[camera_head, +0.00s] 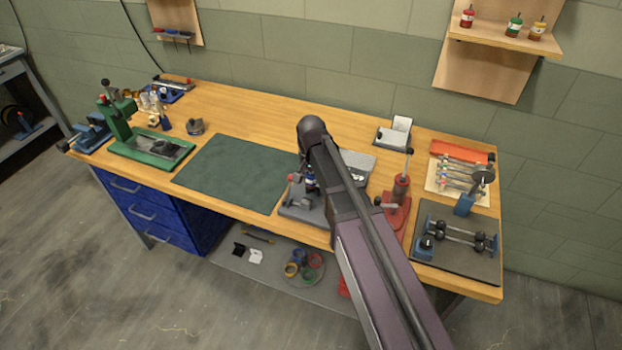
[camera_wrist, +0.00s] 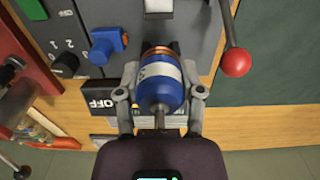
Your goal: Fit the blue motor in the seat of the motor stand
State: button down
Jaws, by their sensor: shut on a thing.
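My gripper (camera_wrist: 160,92) is shut on the blue motor (camera_wrist: 160,88), with one finger on each side of it. The motor has a white label band, a copper-coloured ring at its far end and a thin shaft toward my wrist. The grey motor stand (camera_wrist: 205,50), with a red-balled lever (camera_wrist: 235,62), lies beyond the motor in the wrist view. In the head view the stand (camera_head: 301,207) is at the bench's front edge, and a bit of the motor (camera_head: 310,181) shows above it. My arm hides much of both. I cannot tell whether the motor touches the seat.
A grey panel (camera_wrist: 75,25) with knobs, a blue part (camera_wrist: 106,44) and an OFF label is close on the left in the wrist view. A red hand press (camera_head: 396,212) stands right of my arm. The green mat (camera_head: 235,172) left of the stand is clear.

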aim_at(311, 197)
jog(key=shift+f+b, duration=2.8)
jog(key=shift+f, duration=0.15)
jog(key=shift+c, duration=0.7)
grip_release()
jog(key=shift+r, duration=0.1)
